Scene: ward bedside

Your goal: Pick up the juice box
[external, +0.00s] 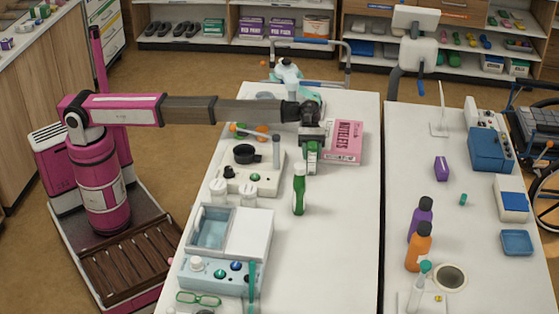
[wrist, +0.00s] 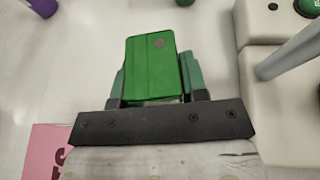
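The juice box is a small upright carton with a green top and a green and white side. It stands on the white table (external: 345,215) in the external view, directly below my gripper (external: 312,143). In the wrist view the green top of the juice box (wrist: 152,66) lies between the two fingers of my gripper (wrist: 157,78), one close along each side. I cannot tell whether the fingers press on it or leave a thin gap. The lower part of the box is hidden in the wrist view.
A pink box marked NUTLETS (external: 345,140) lies just right of my gripper. A cream device with a dark knob (external: 250,172) is to the left. A green bottle (external: 299,190) stands in front. The table's right side is clear toward the front.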

